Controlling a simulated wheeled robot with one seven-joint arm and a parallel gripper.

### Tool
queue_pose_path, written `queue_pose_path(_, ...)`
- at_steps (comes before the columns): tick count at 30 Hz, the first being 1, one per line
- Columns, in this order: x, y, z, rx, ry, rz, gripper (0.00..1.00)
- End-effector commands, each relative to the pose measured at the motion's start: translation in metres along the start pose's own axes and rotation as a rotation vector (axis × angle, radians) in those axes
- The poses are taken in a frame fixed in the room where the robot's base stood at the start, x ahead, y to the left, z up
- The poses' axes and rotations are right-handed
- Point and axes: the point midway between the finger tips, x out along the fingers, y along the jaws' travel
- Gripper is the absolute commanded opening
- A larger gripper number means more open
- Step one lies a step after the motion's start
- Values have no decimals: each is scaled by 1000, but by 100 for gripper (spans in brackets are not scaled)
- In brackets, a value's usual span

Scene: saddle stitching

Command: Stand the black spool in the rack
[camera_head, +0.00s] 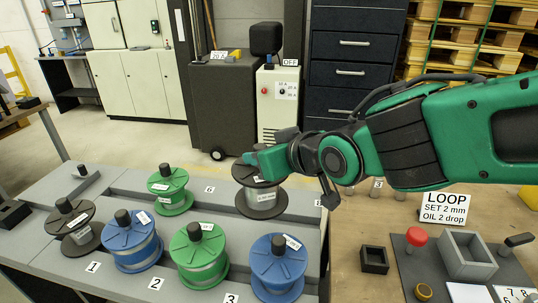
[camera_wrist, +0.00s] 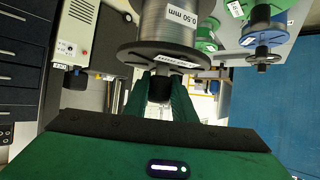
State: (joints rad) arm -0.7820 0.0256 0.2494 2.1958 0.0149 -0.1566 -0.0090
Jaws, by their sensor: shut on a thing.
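A black spool (camera_head: 262,200) with silver wire hangs or stands upright below my gripper (camera_head: 257,160), at the back right of the grey rack (camera_head: 115,190). My gripper is shut on its black top knob. In the wrist view the fingers (camera_wrist: 160,95) close around the knob, and the spool (camera_wrist: 165,30) shows a "0.50 mm" label. I cannot tell whether its lower flange touches the rack. A second black spool (camera_head: 73,224) stands in the rack at the front left, by number 1.
Two blue spools (camera_head: 278,267) (camera_head: 133,245) and two green spools (camera_head: 199,254) (camera_head: 170,190) stand in the rack near the held spool. The bench to the right bears a LOOP sign (camera_head: 444,208), a small black box (camera_head: 374,260) and a grey open box (camera_head: 468,255).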

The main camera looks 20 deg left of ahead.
Motion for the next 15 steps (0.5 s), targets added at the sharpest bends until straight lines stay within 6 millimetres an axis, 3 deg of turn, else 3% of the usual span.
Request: queue_pose_path(15,44,98,26,-1,1,-5,0)
